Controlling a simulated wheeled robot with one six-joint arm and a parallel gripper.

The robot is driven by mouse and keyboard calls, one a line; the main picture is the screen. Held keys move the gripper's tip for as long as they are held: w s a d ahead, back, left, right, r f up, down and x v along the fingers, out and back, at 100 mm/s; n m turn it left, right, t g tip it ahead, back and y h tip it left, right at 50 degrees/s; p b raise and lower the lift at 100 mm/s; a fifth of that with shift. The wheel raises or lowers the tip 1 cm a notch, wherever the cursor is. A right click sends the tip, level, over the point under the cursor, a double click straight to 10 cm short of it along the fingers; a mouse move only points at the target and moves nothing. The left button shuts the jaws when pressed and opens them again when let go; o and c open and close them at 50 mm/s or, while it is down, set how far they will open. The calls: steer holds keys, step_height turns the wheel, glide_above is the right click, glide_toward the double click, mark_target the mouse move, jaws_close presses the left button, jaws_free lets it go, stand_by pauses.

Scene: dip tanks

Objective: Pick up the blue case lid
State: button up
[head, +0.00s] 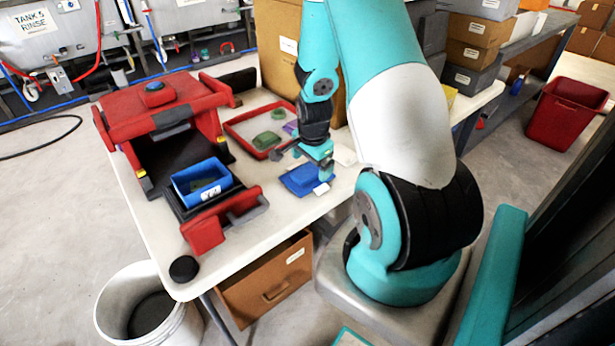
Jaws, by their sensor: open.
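A flat blue piece, which looks like the blue case lid (300,182), lies on the white table (262,228) near its right side. My gripper (321,178) is open right at the lid's right part and covers some of it from this view. I cannot tell whether the fingers touch the lid. A small white patch shows by the fingertips.
Left of the lid stands a red and black machine (160,112) with a blue box (201,186) on its pulled-out front. Behind the lid is a red-rimmed tray (233,128) with green and purple pieces. A black knob (184,268) sits near the table's front corner.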

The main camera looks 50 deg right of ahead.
mark_target(311, 174)
steer(key=f, duration=0.5)
steer(key=shift+w+d, duration=0.35)
steer(key=shift+d, duration=0.05)
steer(key=shift+c, duration=0.5)
steer(key=c, duration=0.6)
